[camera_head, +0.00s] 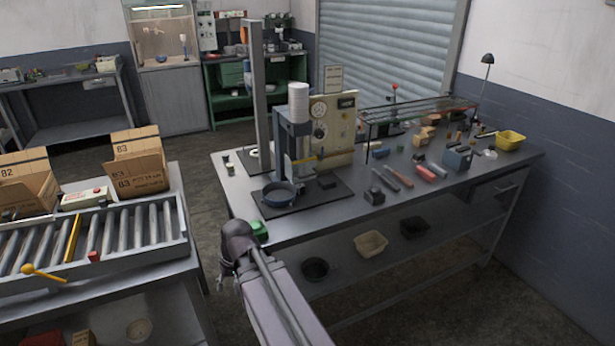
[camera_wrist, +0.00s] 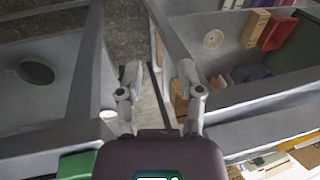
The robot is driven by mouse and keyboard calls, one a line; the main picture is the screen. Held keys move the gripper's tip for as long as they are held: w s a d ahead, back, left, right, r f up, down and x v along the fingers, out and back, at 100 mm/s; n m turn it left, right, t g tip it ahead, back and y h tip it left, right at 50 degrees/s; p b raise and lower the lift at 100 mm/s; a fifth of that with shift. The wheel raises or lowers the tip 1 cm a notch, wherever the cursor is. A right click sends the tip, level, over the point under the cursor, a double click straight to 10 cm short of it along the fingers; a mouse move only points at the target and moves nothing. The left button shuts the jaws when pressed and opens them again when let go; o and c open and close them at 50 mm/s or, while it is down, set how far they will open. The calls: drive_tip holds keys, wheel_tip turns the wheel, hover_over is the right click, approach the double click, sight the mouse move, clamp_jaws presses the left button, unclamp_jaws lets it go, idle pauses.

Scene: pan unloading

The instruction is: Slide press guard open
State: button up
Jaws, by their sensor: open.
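The press (camera_head: 294,132) stands on the near left part of the workbench, with a grey column and a white cylinder on top. A yellow bar (camera_head: 305,160) crosses its front above a dark blue pan (camera_head: 282,193). The bar may belong to the guard; I cannot make out the guard panel or how far it is open. My gripper (camera_wrist: 161,82) is open and empty in the wrist view, pointing down over the gap between the workbench and the roller conveyor. In the head view it is mostly hidden by my wrist, left of and below the press, apart from it.
Several tools lie right of the press. A tall grey post (camera_head: 260,85) rises behind it. The roller conveyor (camera_head: 90,240) with cardboard boxes (camera_head: 137,163) stands left. Open floor lies between.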

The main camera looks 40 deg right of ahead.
drive_tip(key=w+d+r+m+t+y, duration=0.1)
drive_tip(key=d+r+m+t, duration=0.1)
drive_tip(key=d, duration=0.4)
drive_tip(key=w+d+r+m+t+y, duration=0.1)
drive_tip(key=w+d+r+m+t, duration=0.1)
drive_tip(key=d, duration=0.4)
drive_tip(key=w+d+r+m+t+y, duration=0.1)
drive_tip(key=w+d+r+m+t, duration=0.1)
drive_tip(key=d, duration=0.4)
drive_tip(key=shift+w+d+r+m+t, duration=0.2)
drive_tip(key=shift+d+r+m+t, duration=0.15)
drive_tip(key=shift+m+t, duration=0.2)
drive_tip(key=m+t+h, duration=0.3)
drive_tip(key=m+t, duration=0.4)
drive_tip(key=m, duration=0.1)
approach(309, 175)
drive_tip(key=s, duration=0.3)
drive_tip(key=shift+s+d+n+p, duration=0.25)
drive_tip(key=shift+d+p, duration=0.1)
drive_tip(key=shift+p, duration=0.1)
drive_tip(key=shift+w, duration=0.1)
drive_tip(key=b+x, duration=0.2)
drive_tip(key=x, duration=1.1)
drive_tip(key=shift+w+r, duration=0.1)
drive_tip(key=shift+w, duration=0.3)
clamp_jaws()
